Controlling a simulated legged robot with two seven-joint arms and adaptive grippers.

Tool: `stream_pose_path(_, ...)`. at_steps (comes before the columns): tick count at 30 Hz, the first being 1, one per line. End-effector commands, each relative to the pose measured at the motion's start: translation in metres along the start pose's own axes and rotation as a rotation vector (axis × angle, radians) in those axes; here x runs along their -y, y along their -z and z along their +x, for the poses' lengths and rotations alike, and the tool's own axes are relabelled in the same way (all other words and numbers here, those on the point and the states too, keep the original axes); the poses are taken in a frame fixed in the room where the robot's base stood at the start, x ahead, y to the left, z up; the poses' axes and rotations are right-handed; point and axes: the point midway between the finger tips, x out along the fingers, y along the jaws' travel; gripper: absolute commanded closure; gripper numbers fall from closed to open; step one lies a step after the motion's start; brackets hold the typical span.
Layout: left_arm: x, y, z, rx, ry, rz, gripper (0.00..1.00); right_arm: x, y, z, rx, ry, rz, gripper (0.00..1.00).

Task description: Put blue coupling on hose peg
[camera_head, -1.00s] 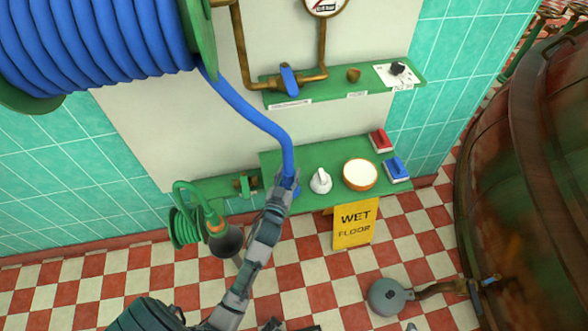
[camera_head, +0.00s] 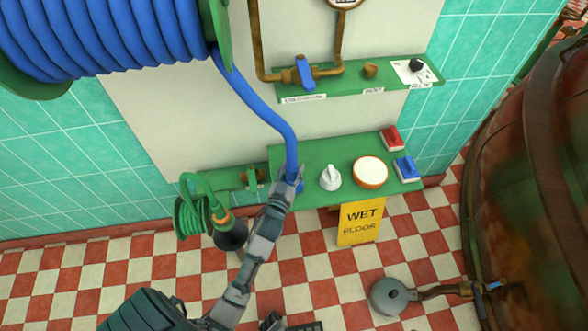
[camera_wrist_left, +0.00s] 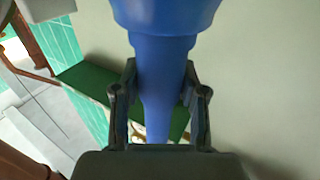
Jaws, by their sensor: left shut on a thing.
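The blue coupling (camera_wrist_left: 165,12) shows in the left wrist view as a wide flared blue end with a narrower part below it. My left gripper (camera_wrist_left: 160,100) is shut on that narrower part. In the head view the left gripper (camera_head: 291,182) is at the left end of the lower green shelf, with the blue hose (camera_head: 262,118) running up from it to the reel; a bit of blue shows beside the fingers. A green rail with a brass-and-green fitting (camera_head: 250,178) is just left of the gripper; I cannot tell whether this is the hose peg.
The lower shelf (camera_head: 312,150) holds a white knobbed object (camera_head: 330,177), a round white-topped bowl (camera_head: 370,172) and red and blue brushes (camera_head: 405,169). A brass knob (camera_head: 370,71) is on the upper shelf. A coiled green hose (camera_head: 190,217) hangs left. A yellow sign (camera_head: 360,221) hangs below.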

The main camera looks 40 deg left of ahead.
Motion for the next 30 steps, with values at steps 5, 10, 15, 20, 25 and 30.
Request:
stream_pose_path(5, 0.001, -0.001, 0.002, -0.002, -0.002, -0.003, 0.99, -0.001, -0.001, -0.001, 0.001, 0.001, -0.002, 0.6)
stream_pose_path(10, 0.002, -0.003, 0.002, 0.0, -0.001, -0.001, 0.99, 0.001, 0.0, 0.0, 0.0, 0.003, -0.006, 0.6)
stream_pose_path(15, 0.003, -0.004, 0.003, 0.002, 0.0, 0.001, 0.3, 0.001, -0.001, 0.0, 0.001, 0.003, -0.005, 0.6)
stream_pose_path(20, 0.003, -0.005, 0.003, 0.003, 0.001, 0.002, 0.29, 0.002, -0.001, 0.0, 0.002, 0.003, -0.005, 0.6)
stream_pose_path(25, 0.004, -0.008, 0.001, 0.008, 0.002, 0.003, 0.29, 0.002, -0.002, 0.0, 0.002, 0.003, -0.005, 0.6)
stream_pose_path(30, 0.003, -0.009, -0.018, 0.01, 0.002, 0.002, 0.29, 0.002, -0.001, 0.0, 0.002, 0.003, -0.005, 0.6)
